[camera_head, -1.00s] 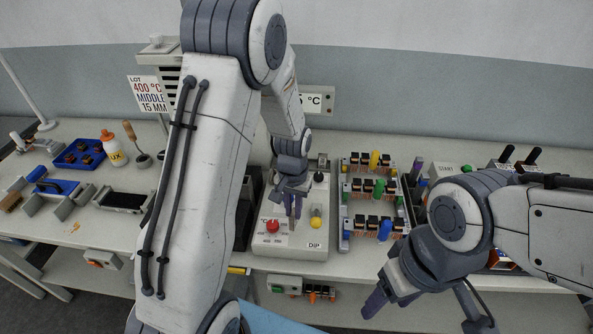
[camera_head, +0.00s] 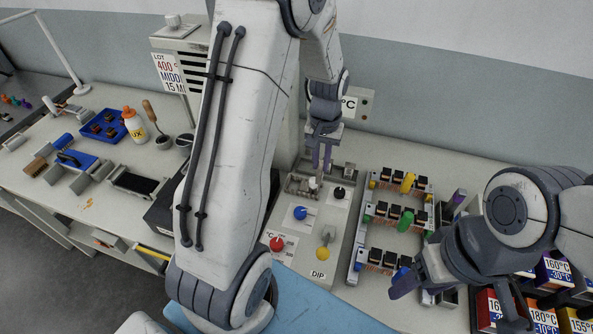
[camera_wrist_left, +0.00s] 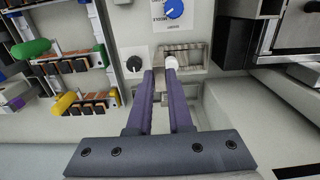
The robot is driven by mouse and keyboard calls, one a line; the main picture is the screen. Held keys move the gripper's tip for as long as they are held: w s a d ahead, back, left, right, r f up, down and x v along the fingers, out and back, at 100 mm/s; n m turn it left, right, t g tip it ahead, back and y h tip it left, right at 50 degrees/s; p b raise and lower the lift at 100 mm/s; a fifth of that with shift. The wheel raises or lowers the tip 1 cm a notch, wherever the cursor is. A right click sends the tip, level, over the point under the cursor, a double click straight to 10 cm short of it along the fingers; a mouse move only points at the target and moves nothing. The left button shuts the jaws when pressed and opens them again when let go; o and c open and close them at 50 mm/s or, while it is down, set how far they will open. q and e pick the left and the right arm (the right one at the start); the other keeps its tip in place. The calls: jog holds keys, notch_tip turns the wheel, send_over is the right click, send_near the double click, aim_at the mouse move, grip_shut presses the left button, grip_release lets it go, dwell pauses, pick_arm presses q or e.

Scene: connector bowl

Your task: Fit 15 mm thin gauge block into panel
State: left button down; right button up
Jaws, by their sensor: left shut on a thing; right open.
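The panel (camera_head: 290,262) is a pale box with red (camera_head: 277,244), blue (camera_head: 300,213), yellow (camera_head: 323,253) and black (camera_head: 339,192) knobs. A metal recessed fixture (camera_head: 300,184) sits at its back end; it also shows in the wrist view (camera_wrist_left: 193,58). My left gripper (camera_head: 321,165) is over that fixture. Its fingers are shut on a small pale piece (camera_wrist_left: 172,63), mostly hidden; I cannot tell whether this is the gauge block or whether it touches the fixture. My right gripper (camera_head: 455,302) is open and empty, right of the panel.
A rack of components with coloured handles (camera_head: 397,220) stands right of the panel. Labelled boxes (camera_head: 550,300) are at the far right. A blue tray (camera_head: 107,127), white bottle (camera_head: 134,124) and clamps stand left. A sign (camera_head: 168,75) reads LOT 400 °C.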

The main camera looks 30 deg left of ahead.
pick_arm(q)
jog(key=a+f+p, duration=0.1)
jog(key=a+f, duration=0.1)
jog(key=a+f+p, duration=0.1)
jog(key=a+f, duration=0.2)
jog(key=a+f+p, duration=0.1)
jog(key=a+f, duration=0.2)
jog(key=shift+w+a+p, duration=0.15)
jog(key=shift+w+p, duration=0.1)
jog(key=shift+p, duration=0.15)
jog(key=shift+f, duration=0.55)
jog(key=shift+f, duration=0.25)
jog(key=c, duration=0.8)
grip_release()
jog(key=shift+c, duration=0.2)
jog(key=shift+r, duration=0.1)
